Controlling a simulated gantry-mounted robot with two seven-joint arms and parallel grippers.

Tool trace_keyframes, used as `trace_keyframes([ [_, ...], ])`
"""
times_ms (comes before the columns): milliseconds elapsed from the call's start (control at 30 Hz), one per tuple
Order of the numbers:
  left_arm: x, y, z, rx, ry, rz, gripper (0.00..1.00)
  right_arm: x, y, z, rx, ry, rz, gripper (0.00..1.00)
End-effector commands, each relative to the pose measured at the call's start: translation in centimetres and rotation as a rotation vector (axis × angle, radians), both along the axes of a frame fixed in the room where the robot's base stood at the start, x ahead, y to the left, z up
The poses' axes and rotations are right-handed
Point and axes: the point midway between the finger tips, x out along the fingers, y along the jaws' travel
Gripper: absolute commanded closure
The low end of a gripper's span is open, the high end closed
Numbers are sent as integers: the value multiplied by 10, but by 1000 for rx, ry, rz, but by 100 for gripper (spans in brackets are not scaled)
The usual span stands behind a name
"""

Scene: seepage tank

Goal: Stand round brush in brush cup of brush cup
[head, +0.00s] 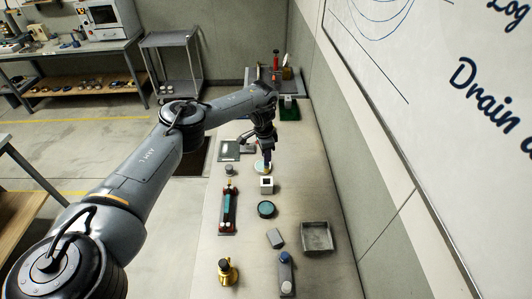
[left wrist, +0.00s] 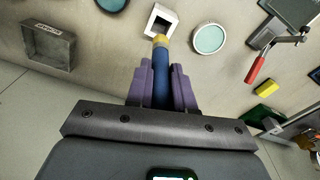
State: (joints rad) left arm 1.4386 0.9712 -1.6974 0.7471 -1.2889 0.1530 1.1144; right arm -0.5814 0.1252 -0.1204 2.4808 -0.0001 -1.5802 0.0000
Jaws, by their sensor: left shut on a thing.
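The round brush has a blue handle (left wrist: 161,75) and a yellow band near its far end. My left gripper (left wrist: 162,90) is shut on it, with the purple fingers on either side of the handle. In the head view my left gripper (head: 266,156) points down above the table. The brush cup (head: 267,187) is a white square block with a dark square opening, just in front of the gripper. In the left wrist view the cup (left wrist: 151,22) lies beyond the brush tip, which overlaps its near edge; I cannot tell their height gap. My right gripper is not in view.
A round teal dish (head: 266,209) stands close to the cup. A wall runs along the right.

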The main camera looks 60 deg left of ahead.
Motion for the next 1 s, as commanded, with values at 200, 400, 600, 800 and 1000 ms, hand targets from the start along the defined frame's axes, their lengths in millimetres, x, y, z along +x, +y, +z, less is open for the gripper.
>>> trace_keyframes([
  [200,0,0,-20,-1,1,0,100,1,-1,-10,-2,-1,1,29],
  [400,0,0,-37,0,-1,0,100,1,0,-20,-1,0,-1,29],
  [600,0,0,-50,-1,0,0,100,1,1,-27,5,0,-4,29],
  [800,0,0,-56,-1,-1,0,100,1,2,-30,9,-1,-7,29],
  [1000,0,0,-58,0,0,0,100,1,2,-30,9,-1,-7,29],
])
